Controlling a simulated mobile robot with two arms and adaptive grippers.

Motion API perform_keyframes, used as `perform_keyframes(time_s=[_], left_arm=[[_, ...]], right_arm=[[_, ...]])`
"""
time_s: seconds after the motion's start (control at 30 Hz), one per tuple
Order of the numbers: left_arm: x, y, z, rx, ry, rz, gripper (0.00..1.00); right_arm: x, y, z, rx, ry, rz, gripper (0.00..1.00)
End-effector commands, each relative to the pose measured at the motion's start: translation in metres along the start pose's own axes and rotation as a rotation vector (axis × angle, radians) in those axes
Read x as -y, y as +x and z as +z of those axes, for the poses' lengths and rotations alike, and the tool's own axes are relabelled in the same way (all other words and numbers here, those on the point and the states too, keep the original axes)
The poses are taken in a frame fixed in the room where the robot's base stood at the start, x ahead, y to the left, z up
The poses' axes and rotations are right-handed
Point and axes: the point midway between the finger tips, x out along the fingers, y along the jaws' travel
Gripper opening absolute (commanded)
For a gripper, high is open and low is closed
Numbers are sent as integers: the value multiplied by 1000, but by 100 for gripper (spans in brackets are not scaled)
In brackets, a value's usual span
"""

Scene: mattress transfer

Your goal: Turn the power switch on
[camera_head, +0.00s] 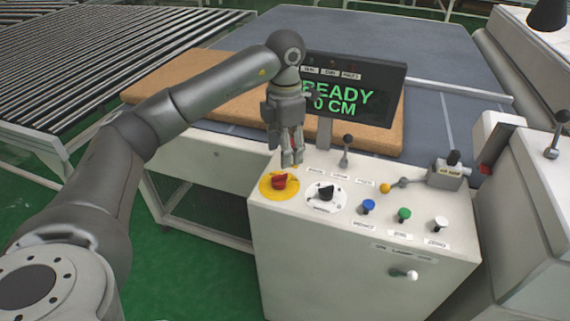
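A red rotary switch (280,182) sits on a round yellow plate (268,192) at the left end of the control console's top. It appears to be the power switch; its label is too small to read. My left gripper (291,160) points down just above and slightly behind the red knob, apart from it as far as I can tell. Its fingertips look close together, but whether they are shut is unclear. My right gripper is not in view.
The white console (350,250) also has a black rotary knob (325,192), blue (368,206), green (404,214) and white (440,222) buttons, and levers. A lit screen (350,92) reads "READY" and "0 CM" behind. A tan mattress (195,85) lies beyond.

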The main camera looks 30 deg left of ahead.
Motion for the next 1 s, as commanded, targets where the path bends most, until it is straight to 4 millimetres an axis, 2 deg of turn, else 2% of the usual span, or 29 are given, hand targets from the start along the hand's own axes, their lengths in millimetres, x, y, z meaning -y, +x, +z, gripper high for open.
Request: perform_keyframes(time_s=[0.1,0.3,1.0], left_arm=[[0,-21,1,4,0,1,53],[0,-37,0,1,-1,-1,53],[0,-38,0,0,-1,0,53]], right_arm=[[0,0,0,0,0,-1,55],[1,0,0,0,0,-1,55],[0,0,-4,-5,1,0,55]])
